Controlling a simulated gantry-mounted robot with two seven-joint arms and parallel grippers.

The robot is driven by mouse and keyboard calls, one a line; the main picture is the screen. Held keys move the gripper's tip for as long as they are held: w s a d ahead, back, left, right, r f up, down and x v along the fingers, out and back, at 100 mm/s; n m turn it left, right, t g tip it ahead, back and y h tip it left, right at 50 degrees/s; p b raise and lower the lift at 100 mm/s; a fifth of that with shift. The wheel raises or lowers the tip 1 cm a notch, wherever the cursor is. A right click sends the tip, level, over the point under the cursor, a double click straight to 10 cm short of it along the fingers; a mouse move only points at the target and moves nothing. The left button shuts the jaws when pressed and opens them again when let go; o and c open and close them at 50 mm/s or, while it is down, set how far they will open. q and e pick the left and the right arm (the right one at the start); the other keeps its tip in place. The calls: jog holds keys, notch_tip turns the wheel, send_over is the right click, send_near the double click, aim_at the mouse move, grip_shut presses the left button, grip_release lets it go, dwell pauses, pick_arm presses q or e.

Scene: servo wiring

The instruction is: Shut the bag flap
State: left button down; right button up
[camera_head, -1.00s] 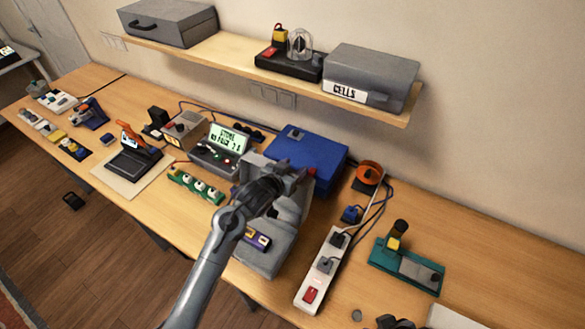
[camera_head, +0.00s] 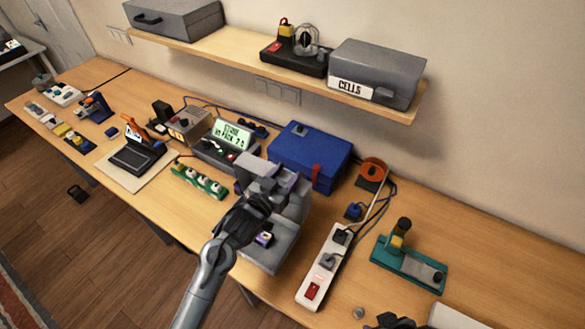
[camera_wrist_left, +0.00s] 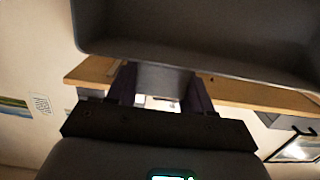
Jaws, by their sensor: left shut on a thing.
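The grey bag (camera_head: 268,252) stands open at the front middle of the bench, with a purple item (camera_head: 264,238) inside it. My left gripper (camera_head: 265,190) is above the bag, shut on the flap's tab. In the left wrist view, the grey tab (camera_wrist_left: 162,80) sits between the dark fingers, and the broad grey flap (camera_wrist_left: 200,35) fills the top. The flap is raised and tilted over the bag, not down on it. My gripper and arm hide part of the bag. A dark shape at the bottom edge may be my right gripper (camera_head: 393,321); its jaws are unclear.
A blue case (camera_head: 310,155) stands behind the bag. A white power strip (camera_head: 323,268) with cables lies to its right, and a green-white block strip (camera_head: 198,182) to its left. A display unit (camera_head: 228,138) is close behind. A shelf (camera_head: 240,62) hangs above.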

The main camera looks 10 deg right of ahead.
pick_arm(q)
jog(key=shift+t+h, duration=0.3)
jog(key=p+v, duration=0.2)
jog(key=v, duration=0.2)
jog(key=shift+s+a, duration=0.2)
jog(key=shift+s+a+f, duration=0.1)
jog(key=shift+s+a, duration=0.1)
jog(key=shift+s, duration=0.05)
jog(key=shift+s+a+f, duration=0.15)
jog(key=shift+s+f, duration=0.05)
jog(key=shift+f, duration=0.4)
jog(key=c, duration=0.5)
grip_release()
jog(key=shift+r, duration=0.1)
